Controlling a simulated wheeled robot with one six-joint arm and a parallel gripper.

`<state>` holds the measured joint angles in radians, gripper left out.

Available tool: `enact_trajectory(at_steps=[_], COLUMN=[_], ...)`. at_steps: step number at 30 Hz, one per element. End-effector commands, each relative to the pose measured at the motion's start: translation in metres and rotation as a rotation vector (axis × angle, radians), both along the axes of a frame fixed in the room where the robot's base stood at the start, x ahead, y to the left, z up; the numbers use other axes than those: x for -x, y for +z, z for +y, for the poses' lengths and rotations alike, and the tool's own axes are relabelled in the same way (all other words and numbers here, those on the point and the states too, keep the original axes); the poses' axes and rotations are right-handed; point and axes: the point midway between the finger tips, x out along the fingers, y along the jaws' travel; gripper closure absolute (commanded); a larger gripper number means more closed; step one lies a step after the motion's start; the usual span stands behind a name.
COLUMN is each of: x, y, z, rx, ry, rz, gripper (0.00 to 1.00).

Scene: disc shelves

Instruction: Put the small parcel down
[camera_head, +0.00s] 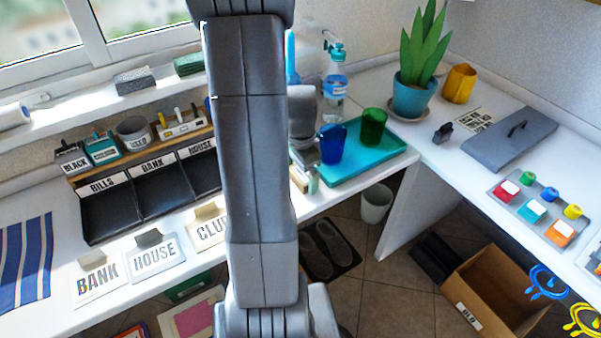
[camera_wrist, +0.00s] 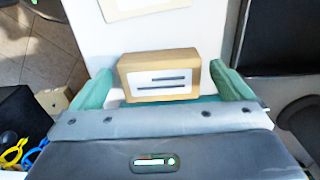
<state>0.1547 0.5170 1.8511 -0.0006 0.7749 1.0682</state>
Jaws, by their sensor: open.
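The small parcel (camera_wrist: 160,76) is a tan box with a white label bearing two dark lines. In the wrist view it sits between the two green fingers of my gripper (camera_wrist: 162,74), on or just above the white desk top (camera_wrist: 100,45). Gaps show between the fingers and the parcel's sides, so my gripper is open around it. The parcel's near lower edge meets the gripper body in the picture, and its contact with the desk is hidden. In the head view my arm hides the gripper, and I cannot make out the parcel.
A teal tray (camera_head: 376,160) with a blue cup (camera_head: 332,144) and green cup (camera_head: 373,127) stands right. An open cardboard box (camera_head: 493,290) is on the floor.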

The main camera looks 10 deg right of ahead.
Motion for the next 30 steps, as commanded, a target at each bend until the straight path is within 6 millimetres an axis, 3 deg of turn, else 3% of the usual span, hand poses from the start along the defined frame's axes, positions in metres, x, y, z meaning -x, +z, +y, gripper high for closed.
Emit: enact_trajectory(at_steps=[9, 15, 30], x=[-0.001, -0.001, 0.000], y=[0.070, 0.101, 0.112], z=[0.000, 0.000, 0.000], rx=[0.001, 0.001, 0.001], ry=[0.000, 0.000, 0.002], rz=[-0.007, -0.004, -0.001], gripper=[0.01, 0.01, 0.00])
